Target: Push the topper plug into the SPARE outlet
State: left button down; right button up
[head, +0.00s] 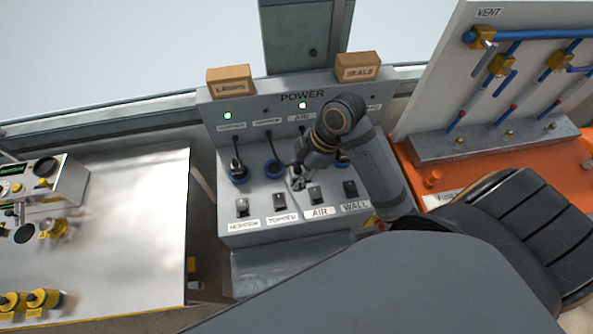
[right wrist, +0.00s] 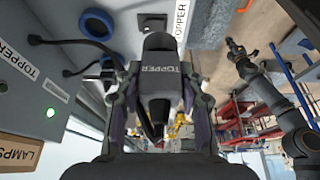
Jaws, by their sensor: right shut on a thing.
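My right gripper (head: 297,183) is at the front of the grey power panel. In the right wrist view it (right wrist: 155,95) is shut on the black topper plug (right wrist: 158,72), whose TOPPER lettering faces the camera. The plug is over the sloped face, clear of any outlet that I can see. A blue-ringed outlet (head: 273,169) is left of the gripper; its ring (right wrist: 97,24) looks empty in the right wrist view. No SPARE label is readable; my right arm covers that side of the panel. My left gripper (right wrist: 236,48) shows small in the right wrist view, its fingers unclear.
A plugged blue-ringed outlet (head: 239,175) is at the panel's left, another blue ring (head: 342,162) is partly behind my arm. Several switches (head: 280,202) line the panel's front. LAMPS (head: 230,82) and SEALS (head: 358,67) boxes sit on top. A metal table (head: 130,220) is at left.

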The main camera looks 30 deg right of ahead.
jog(key=w+d+p, duration=0.1)
jog(key=d+p, duration=0.6)
jog(key=d, duration=0.4)
jog(key=shift+w+d+p, duration=0.3)
jog(key=shift+d+p, duration=0.05)
jog(key=shift+p, duration=0.05)
jog(key=d, duration=0.4)
jog(key=w+d, duration=0.1)
jog(key=d, duration=0.4)
jog(key=w+d, duration=0.1)
jog(key=d, duration=0.3)
jog(key=shift+d, duration=0.4)
grip_shut()
jog(key=d+b, duration=0.1)
jog(key=d, duration=0.5)
jog(key=shift+w+b, duration=0.4)
jog(key=shift+w, duration=0.05)
jog(key=shift+f, duration=0.1)
notch_tip(320, 180, down, 10)
jog(key=b, duration=0.7)
jog(key=shift+d+f, duration=0.1)
jog(key=shift+f, duration=0.25)
